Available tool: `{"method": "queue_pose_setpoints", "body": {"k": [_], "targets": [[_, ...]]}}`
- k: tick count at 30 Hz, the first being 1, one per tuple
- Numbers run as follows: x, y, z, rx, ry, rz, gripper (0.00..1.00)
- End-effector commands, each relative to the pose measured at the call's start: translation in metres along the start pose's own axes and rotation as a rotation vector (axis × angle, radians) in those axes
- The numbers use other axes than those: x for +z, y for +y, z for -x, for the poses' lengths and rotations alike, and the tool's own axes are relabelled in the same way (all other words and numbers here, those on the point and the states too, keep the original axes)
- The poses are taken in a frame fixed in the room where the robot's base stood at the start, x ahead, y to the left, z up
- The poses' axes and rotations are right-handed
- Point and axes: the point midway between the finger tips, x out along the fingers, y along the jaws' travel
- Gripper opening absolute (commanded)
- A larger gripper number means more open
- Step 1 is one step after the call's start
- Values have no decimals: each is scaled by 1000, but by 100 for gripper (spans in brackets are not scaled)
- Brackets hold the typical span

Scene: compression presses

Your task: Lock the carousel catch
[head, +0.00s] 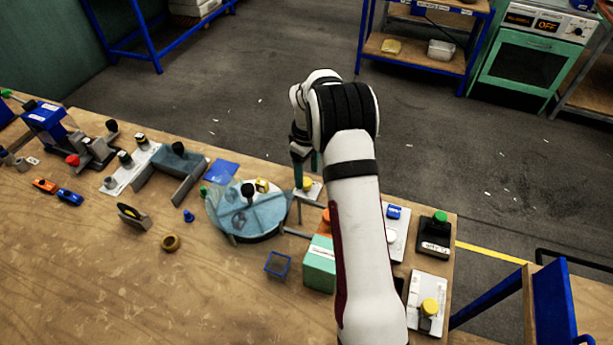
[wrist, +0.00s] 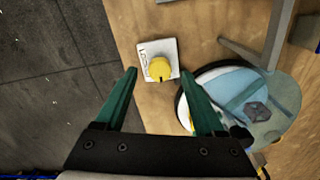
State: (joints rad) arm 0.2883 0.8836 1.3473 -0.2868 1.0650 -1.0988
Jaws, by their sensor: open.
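The carousel (head: 235,222) is a round turntable under a clear blue cover with a dark knob on top, left of my arm on the bench. It also shows at the right in the wrist view (wrist: 215,75). Beside it, apart from its rim, a yellow knob (head: 306,184) sits on a small white labelled plate (wrist: 166,46); I cannot tell if this is the catch. A dark pointer mark shows on the knob (wrist: 160,69) in the wrist view. My gripper (wrist: 160,73) is open and empty, its green fingers pointing toward the knob. In the head view my arm partly hides the gripper (head: 306,163).
Another yellow knob (head: 430,307) and a green button (head: 440,217) are at the right. A grey bar (wrist: 279,30) stands near the carousel. The front left bench is clear.

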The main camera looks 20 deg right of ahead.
Motion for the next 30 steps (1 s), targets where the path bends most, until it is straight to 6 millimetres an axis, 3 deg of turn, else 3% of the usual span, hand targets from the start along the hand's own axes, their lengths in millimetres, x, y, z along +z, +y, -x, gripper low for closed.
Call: {"method": "queue_pose_setpoints", "body": {"k": [6,14,26,30], "targets": [[0,0,-24,0,1,0,71],[0,0,-26,1,1,0,71],[0,0,-26,0,1,0,3],[0,0,-26,0,1,-1,0]]}}
